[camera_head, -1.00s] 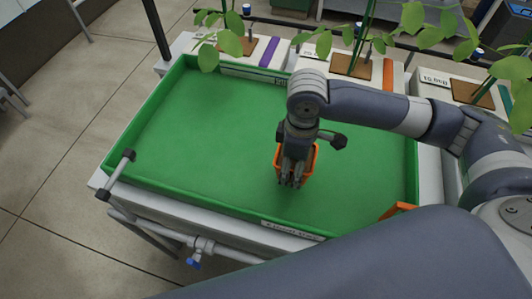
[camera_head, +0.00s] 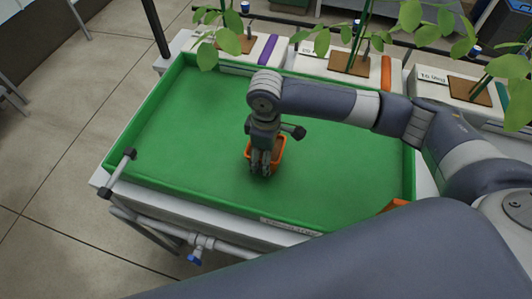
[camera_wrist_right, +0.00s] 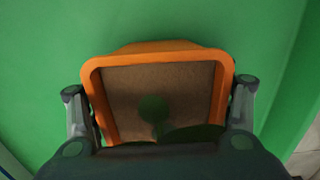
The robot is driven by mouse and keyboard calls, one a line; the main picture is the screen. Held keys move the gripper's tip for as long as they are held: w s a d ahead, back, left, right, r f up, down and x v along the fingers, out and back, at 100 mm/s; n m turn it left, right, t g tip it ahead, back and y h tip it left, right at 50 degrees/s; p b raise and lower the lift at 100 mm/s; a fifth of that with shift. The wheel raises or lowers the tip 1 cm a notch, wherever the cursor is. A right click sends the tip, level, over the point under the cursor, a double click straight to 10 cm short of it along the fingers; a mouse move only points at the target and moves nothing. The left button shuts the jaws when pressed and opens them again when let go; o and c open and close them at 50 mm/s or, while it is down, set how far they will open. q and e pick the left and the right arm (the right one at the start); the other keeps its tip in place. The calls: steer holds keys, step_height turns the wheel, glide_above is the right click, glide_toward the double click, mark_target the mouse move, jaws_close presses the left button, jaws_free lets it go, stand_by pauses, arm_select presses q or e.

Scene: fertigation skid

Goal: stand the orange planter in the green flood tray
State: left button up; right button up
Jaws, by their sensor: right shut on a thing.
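The orange planter (camera_head: 279,147) is over the middle of the green flood tray (camera_head: 175,135), inside its rim as seen from above. My right gripper (camera_head: 261,172) points down and is shut on it. In the right wrist view the planter (camera_wrist_right: 158,47) has a square orange rim and brown contents with dark green patches. The fingers of my right gripper (camera_wrist_right: 160,112) lie against its two opposite sides. The planter looks upright. I cannot tell whether its base touches the tray floor. My left gripper is out of view.
White boxes with brown tops (camera_head: 349,62) and leafy plants (camera_head: 408,14) line the tray's back edge. Another orange thing (camera_head: 396,205) shows at the tray's front right, partly hidden by my arm. The tray's left half is bare. A pipe with a blue valve handle (camera_head: 195,257) runs along the front.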

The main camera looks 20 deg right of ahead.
steer(key=shift+f, duration=0.1)
steer(key=o, duration=1.3)
step_height(320, 180, up, 12)
steer(key=shift+r, duration=0.15)
